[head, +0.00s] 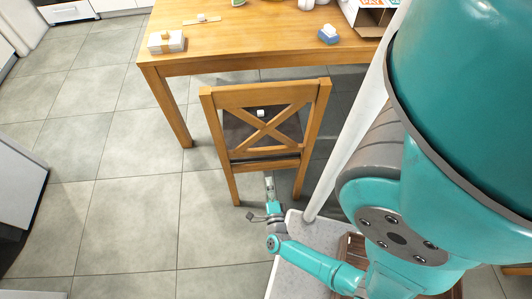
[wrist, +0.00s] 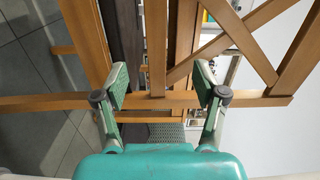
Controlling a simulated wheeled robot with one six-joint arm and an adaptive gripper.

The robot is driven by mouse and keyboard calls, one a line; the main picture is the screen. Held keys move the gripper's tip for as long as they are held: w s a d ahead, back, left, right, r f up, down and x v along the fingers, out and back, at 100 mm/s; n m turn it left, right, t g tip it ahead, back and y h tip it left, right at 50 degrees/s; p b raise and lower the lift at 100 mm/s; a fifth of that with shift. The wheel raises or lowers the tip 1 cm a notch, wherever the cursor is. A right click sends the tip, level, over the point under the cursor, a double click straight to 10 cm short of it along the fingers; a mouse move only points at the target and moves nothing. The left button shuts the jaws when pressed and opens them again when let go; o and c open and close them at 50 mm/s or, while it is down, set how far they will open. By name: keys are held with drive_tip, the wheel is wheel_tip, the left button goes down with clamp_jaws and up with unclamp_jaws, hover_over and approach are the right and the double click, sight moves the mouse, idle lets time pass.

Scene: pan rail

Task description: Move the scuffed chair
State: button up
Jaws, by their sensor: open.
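A wooden chair (head: 318,115) with an X-shaped back and a dark seat stands at the table, its back toward me. I cannot make out scuffs on it. My gripper (head: 269,187) is low by the chair's back, near its lower rails. In the wrist view my gripper (wrist: 163,88) is open, with one green-padded finger on each side of the picture's middle. The chair's wooden bars (wrist: 155,45) show between and beyond the fingers. I cannot tell whether the fingers reach around a bar or stop short of it. A small white object (head: 260,113) shows through the X.
The wooden table (head: 240,40) behind the chair holds a white box (head: 166,42), a blue-and-white block (head: 328,34) and an open carton (head: 371,18). Tiled floor (head: 125,220) is clear to the left.

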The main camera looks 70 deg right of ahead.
sight(266, 153)
drive_tip(key=shift+m+g, duration=0.4)
drive_tip(key=x, duration=1.7)
drive_tip(key=shift+s+f, duration=0.1)
drive_tip(key=shift+s, duration=0.1)
clamp_jaws()
